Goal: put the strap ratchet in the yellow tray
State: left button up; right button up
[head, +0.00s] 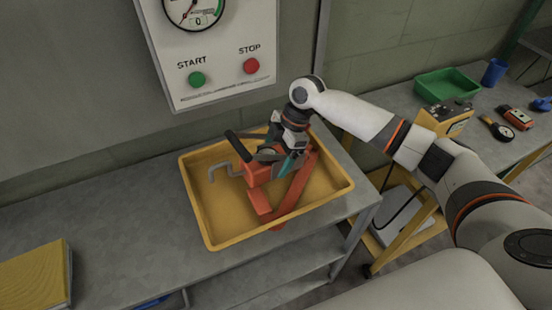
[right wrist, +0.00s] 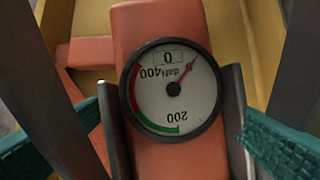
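The strap ratchet (head: 258,172) is orange with a black handle and a grey hook. In the head view it is in the yellow tray (head: 198,208), and its orange lower end overlaps the front rim. The right wrist view shows its orange body (right wrist: 165,28) and a round gauge reading about 0 daN. My right gripper (head: 290,163) is over the ratchet from above. Its teal finger pads (right wrist: 172,135) stand wide apart on either side of the orange body, with gaps showing. Whether the ratchet rests fully on the tray floor is hidden. My left gripper is not in view.
The yellow tray stands on a grey bench (head: 120,215) below a panel with a green START button (head: 197,79) and red STOP button (head: 251,66). A yellow board (head: 35,278) lies at the left. Another table at right holds a green bin (head: 447,85) and tools.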

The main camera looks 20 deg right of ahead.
jog(key=b+v, duration=0.1)
jog(key=v, duration=1)
jog(key=shift+d+r, duration=0.1)
jog(key=shift+d, duration=0.05)
